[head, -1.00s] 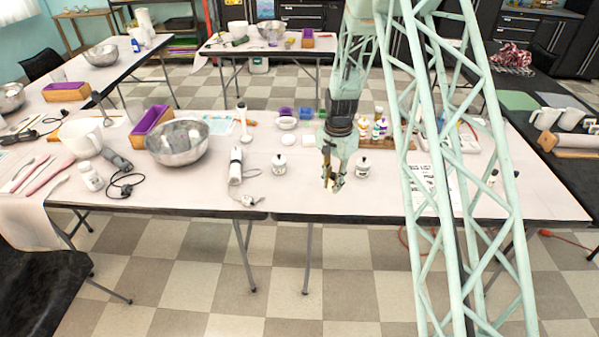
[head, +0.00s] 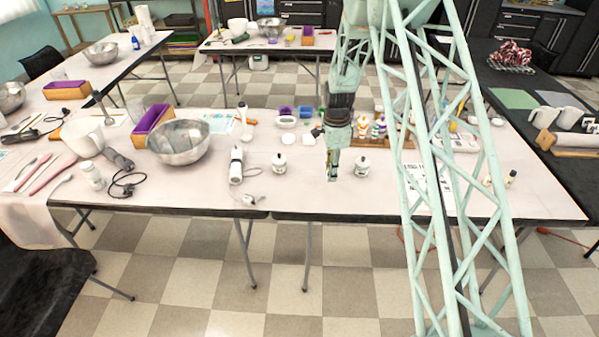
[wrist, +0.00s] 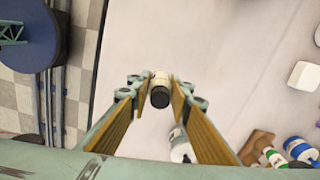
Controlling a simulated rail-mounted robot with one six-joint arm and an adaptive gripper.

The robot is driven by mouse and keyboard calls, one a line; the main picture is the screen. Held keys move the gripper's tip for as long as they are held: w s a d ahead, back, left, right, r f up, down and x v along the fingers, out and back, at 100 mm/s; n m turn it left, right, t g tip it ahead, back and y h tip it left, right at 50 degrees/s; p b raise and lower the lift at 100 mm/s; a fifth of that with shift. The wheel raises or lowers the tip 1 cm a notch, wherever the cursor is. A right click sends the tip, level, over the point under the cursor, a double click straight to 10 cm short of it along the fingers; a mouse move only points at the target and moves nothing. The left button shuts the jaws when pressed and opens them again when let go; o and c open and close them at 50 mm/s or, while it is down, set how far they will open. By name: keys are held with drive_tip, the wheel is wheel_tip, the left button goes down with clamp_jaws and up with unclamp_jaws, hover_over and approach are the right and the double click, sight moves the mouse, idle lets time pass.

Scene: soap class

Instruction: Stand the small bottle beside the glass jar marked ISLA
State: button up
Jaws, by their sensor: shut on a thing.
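My gripper (head: 333,178) points down over the front part of the table, between two small white jars with dark labels. In the wrist view my gripper (wrist: 160,92) is shut on the small bottle (wrist: 160,90), a pale bottle with a black cap, held between the fingertips. The bottle is mostly hidden by the fingers in the head view. One jar (head: 362,167) stands close to the right of my gripper; it also shows in the wrist view (wrist: 181,150), partly behind a finger. The other jar (head: 279,162) stands to the left. The name on neither jar is legible.
A white hand blender (head: 236,165) with its cable lies left of the jars. A metal bowl (head: 178,142) stands farther left. Several paint bottles (head: 379,127) stand behind on the right. The table's front edge is close to my gripper. Bare tabletop lies between the two jars.

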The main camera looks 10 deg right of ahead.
drive_tip(key=shift+w, duration=0.15)
hover_over(300, 171)
drive_tip(key=shift+s+d+f, duration=0.15)
drive_tip(key=shift+s+f, duration=0.3)
drive_tip(key=shift+f, duration=0.25)
drive_tip(key=shift+w, duration=0.1)
idle(0.4)
drive_tip(key=shift+w+a, duration=0.2)
drive_tip(key=shift+f+b, duration=0.45)
drive_tip(key=shift+f, duration=1.35)
drive_tip(key=shift+f, duration=0.2)
drive_tip(key=o, duration=0.8)
drive_tip(key=shift+o, duration=0.2)
drive_tip(key=shift+r, duration=0.15)
